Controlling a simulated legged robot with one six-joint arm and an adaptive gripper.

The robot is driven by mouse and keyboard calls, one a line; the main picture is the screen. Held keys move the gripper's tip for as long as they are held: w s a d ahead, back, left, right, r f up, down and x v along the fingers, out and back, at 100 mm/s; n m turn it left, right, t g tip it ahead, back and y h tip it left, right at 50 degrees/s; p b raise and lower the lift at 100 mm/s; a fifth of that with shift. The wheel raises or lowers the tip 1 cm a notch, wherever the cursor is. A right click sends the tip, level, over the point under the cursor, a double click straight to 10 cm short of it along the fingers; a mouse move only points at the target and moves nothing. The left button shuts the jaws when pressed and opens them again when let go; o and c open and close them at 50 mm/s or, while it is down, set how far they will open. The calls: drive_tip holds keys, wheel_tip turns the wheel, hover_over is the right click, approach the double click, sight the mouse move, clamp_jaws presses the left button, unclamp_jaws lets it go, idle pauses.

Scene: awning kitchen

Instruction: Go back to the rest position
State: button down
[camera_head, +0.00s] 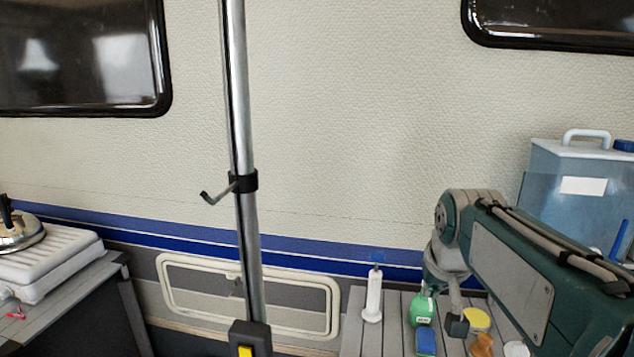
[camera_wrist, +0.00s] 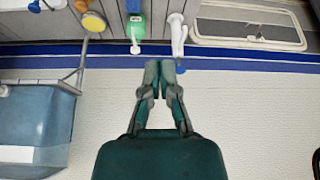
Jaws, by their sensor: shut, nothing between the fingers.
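My gripper (camera_wrist: 160,70) shows in the wrist view with its two green-grey fingers together, shut and empty. It points toward the blue stripe of the wall, apart from the bottles near the top of that view. In the head view my arm is folded at the lower right, over the slatted counter (camera_head: 393,338); I cannot make out the fingertips there.
The counter holds a white bottle (camera_head: 374,296) with a blue top, a green bottle (camera_head: 421,309), a blue sponge (camera_head: 426,342) and a yellow round item (camera_head: 477,319). A blue water container (camera_head: 566,180) stands behind my arm. A metal pole (camera_head: 242,150) rises mid-view. A kettle (camera_head: 20,232) is at left.

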drive_tip(key=s+a+f, duration=0.1)
drive_tip(key=s+f, duration=0.3)
drive_tip(key=s, duration=0.5)
drive_tip(key=s+a+f, duration=0.2)
drive_tip(key=s+f, duration=0.2)
drive_tip(key=s, duration=0.5)
drive_tip(key=shift+s+a+n, duration=0.2)
drive_tip(key=shift+s+n, duration=0.15)
drive_tip(key=shift+n, duration=0.05)
